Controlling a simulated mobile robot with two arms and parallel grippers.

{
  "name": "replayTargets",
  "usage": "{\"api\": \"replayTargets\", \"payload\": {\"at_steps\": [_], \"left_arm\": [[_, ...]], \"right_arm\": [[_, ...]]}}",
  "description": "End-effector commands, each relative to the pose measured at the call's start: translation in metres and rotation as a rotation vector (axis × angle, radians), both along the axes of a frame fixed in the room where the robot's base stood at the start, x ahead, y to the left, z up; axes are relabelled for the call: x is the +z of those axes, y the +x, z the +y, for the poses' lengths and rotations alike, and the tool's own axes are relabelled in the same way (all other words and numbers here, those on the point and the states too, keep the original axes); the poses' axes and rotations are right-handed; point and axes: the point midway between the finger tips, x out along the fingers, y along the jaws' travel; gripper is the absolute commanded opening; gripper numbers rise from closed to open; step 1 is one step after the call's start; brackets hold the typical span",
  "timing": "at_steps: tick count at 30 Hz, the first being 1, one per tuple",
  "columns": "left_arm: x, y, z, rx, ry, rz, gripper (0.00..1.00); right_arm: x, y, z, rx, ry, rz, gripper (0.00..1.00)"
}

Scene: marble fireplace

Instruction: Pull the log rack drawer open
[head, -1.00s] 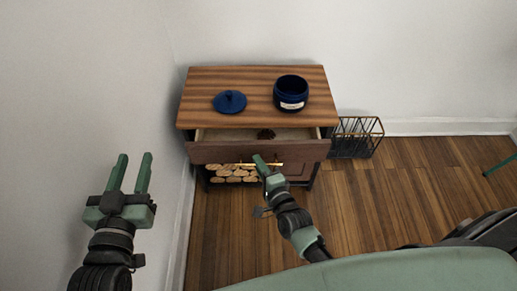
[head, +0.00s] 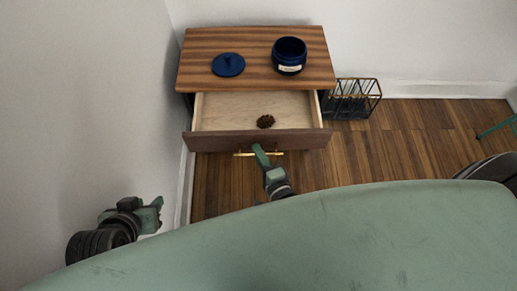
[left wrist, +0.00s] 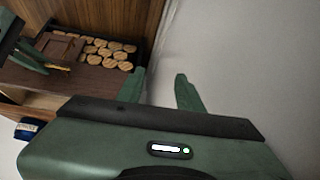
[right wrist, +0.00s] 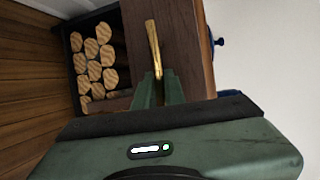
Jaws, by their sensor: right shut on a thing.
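The log rack's dark wood drawer (head: 225,142) stands well out from the cabinet in the head view, its pale inside showing with a brown pine cone (head: 265,121) in it. My right gripper (head: 261,154) is shut on the drawer's brass handle (head: 242,154). In the right wrist view, the fingers (right wrist: 158,88) close around the lower end of the handle (right wrist: 152,45). My left gripper (head: 158,205) is open and empty beside the left wall, away from the drawer. Its spread fingers show in the left wrist view (left wrist: 161,85).
A blue lid (head: 228,64) and a blue jar (head: 289,56) sit on the cabinet top (head: 252,40). Cut logs (right wrist: 95,60) lie below the drawer. A black wire basket (head: 352,98) stands right of the cabinet. Wood floor right of the drawer is clear.

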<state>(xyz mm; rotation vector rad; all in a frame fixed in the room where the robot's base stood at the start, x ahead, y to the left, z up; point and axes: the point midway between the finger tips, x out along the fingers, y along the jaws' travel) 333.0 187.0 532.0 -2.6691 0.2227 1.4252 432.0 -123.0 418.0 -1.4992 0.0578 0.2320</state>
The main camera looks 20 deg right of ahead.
Motion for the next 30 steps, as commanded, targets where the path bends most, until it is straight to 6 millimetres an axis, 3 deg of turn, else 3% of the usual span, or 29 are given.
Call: {"api": "replayTargets", "payload": {"at_steps": [6,7,8,20,30], "left_arm": [[0.000,0.000,0.000,0.000,0.000,-0.001,0.36],[0.000,0.000,0.000,0.000,0.000,-0.001,0.36],[0.000,0.000,0.000,0.000,0.000,-0.001,0.36],[0.001,-0.001,0.000,0.000,0.001,0.008,0.36],[-0.014,-0.058,0.018,0.022,0.053,0.259,0.36]], "right_arm": [[-0.001,-0.001,0.000,0.001,0.000,0.003,0.00],[-0.001,0.000,0.000,0.001,0.000,0.002,0.13],[-0.001,0.000,0.000,0.001,0.000,0.002,0.20],[0.001,-0.005,-0.001,0.001,0.000,0.002,0.20],[0.010,-0.053,-0.006,0.002,-0.001,0.004,0.20]]}}
